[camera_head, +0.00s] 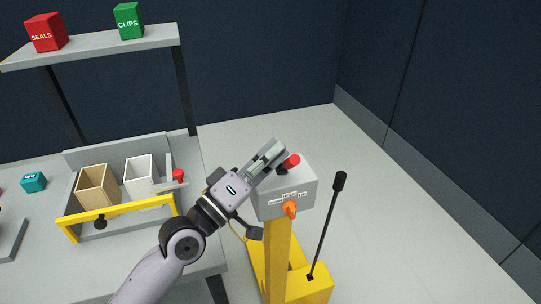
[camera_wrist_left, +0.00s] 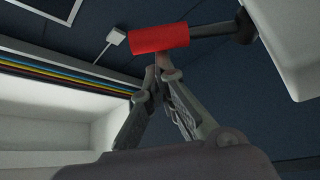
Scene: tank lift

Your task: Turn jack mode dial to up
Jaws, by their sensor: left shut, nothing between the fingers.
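The jack mode dial (camera_head: 290,209) is an orange knob on the front of the grey control box (camera_head: 286,188), just below a small white label strip (camera_head: 288,197). The box sits on a yellow jack post (camera_head: 277,262). A red knob (camera_head: 292,160) stands at the top of the box; a red cylinder on a dark stem (camera_wrist_left: 160,38) shows in the left wrist view. My left gripper (camera_head: 279,149) is shut and empty, over the box's top left, close to the red knob and above the dial. In the wrist view its fingertips (camera_wrist_left: 161,72) meet just below the red cylinder. My right gripper is not in view.
A black-knobbed lever (camera_head: 325,225) rises right of the post. At left, a workbench (camera_head: 205,240) holds a yellow-fronted tray (camera_head: 118,209) with a tan bin (camera_head: 97,188) and a white bin (camera_head: 139,175). A shelf (camera_head: 98,48) carries red and green boxes. Floor at right is clear.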

